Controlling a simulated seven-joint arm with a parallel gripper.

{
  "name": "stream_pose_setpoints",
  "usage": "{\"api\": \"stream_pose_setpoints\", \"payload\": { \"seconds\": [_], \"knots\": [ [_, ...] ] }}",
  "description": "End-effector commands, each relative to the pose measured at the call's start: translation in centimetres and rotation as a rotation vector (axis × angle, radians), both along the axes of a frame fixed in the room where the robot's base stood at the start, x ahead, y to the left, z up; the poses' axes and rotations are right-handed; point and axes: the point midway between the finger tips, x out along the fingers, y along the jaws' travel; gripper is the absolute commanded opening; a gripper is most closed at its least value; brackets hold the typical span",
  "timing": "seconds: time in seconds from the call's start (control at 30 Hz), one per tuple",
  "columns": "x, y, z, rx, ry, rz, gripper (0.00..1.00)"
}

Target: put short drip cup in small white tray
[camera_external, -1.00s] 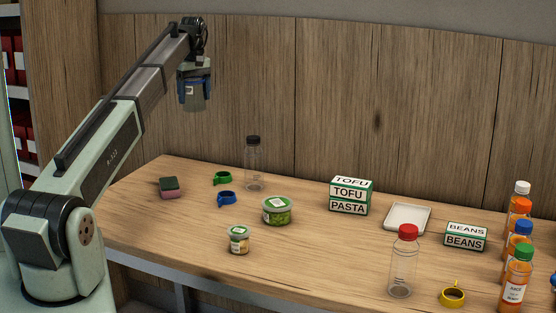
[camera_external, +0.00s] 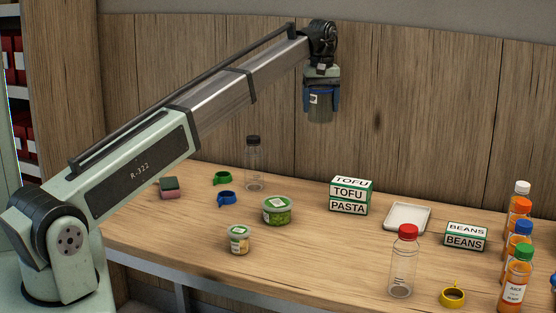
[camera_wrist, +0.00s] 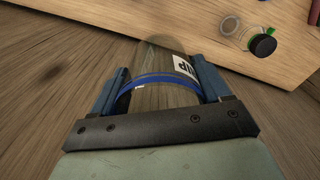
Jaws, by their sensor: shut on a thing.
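My gripper (camera_external: 321,98) is high above the back of the table and shut on a clear cup with a blue band and a white label, the short drip cup (camera_external: 320,111). In the wrist view the cup (camera_wrist: 158,62) lies between the two blue fingers of my gripper (camera_wrist: 160,92), with part of its label lettering showing. The small white tray (camera_external: 390,230) lies flat on the table at the right, between the stacked boxes, and looks empty. It is lower than my gripper and to its right.
Stacked TOFU and PASTA boxes (camera_external: 350,196) stand left of the tray, BEANS boxes (camera_external: 465,237) right of it. A clear red-capped bottle (camera_external: 402,268) stands in front. A black-capped bottle (camera_external: 254,165) stands at the back left. Several juice bottles (camera_external: 514,283) line the right edge.

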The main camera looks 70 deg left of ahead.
Motion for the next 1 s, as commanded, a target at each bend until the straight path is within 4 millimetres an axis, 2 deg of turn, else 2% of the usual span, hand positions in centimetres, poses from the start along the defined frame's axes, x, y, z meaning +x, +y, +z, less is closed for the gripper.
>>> {"api": "stream_pose_setpoints", "payload": {
  "seconds": [0.03, 0.3, 0.5, 0.6, 0.9, 1.0],
  "knots": [
    [1.5, -1.8, 0.0, 0.000, 0.000, -0.028, 0.46],
    [7.7, -11.3, 0.0, 0.000, -0.001, -0.157, 0.46],
    [11.2, -18.4, 0.0, 0.000, -0.001, -0.247, 0.46],
    [12.4, -21.2, -0.1, 0.000, -0.001, -0.281, 0.46],
    [14.6, -27.2, -0.1, 0.000, -0.001, -0.352, 0.46],
    [14.3, -27.0, -2.1, -0.001, 0.002, -0.349, 0.46]
  ]
}}
